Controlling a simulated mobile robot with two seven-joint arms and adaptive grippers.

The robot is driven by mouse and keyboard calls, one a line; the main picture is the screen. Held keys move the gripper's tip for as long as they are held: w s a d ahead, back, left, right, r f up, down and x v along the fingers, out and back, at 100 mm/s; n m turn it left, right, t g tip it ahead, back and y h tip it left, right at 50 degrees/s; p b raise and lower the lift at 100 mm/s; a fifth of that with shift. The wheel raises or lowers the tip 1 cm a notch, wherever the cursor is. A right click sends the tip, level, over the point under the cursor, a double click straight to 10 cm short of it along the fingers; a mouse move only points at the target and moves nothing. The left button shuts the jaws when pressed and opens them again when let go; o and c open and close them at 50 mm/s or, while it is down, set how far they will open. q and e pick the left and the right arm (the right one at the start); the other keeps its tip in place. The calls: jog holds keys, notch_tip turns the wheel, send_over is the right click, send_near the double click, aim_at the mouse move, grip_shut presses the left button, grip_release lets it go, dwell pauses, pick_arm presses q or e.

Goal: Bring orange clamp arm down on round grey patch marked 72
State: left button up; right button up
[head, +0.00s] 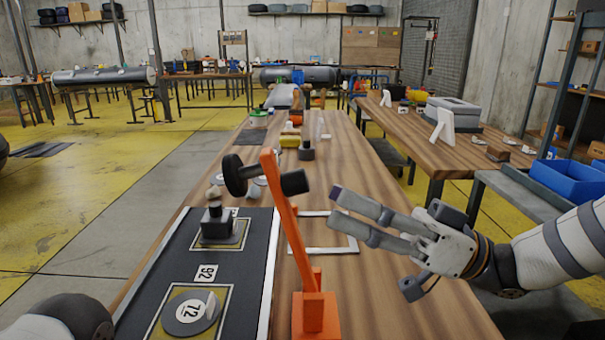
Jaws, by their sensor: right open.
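The orange clamp arm (282,225) stands raised, leaning slightly left, on an orange base (316,318) at the right edge of the black mat. A black crossbar at its top ends in a round dark pad (234,175) on the left and a thick black cylinder (294,182) on the right. The round grey patch (180,318) with a white 72 label lies on the mat, left of the base and well below the pad. My right gripper (337,208) is open and empty, to the right of the clamp arm, its fingers pointing left. My left gripper is out of view.
The black mat (150,275) also bears a 92 label (206,273) and a dark stepped block (216,224). A white frame (337,250) lies on the wooden bench behind the clamp. Small items and a yellow block (290,141) stand farther back. Bare wood lies right of the clamp.

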aim_at(295, 194)
jog(key=x, duration=0.7)
jog(key=shift+w+a+r, duration=0.1)
jog(key=shift+a+r, duration=0.05)
jog(key=shift+a, duration=0.15)
jog(key=shift+p, duration=0.3)
grip_shut()
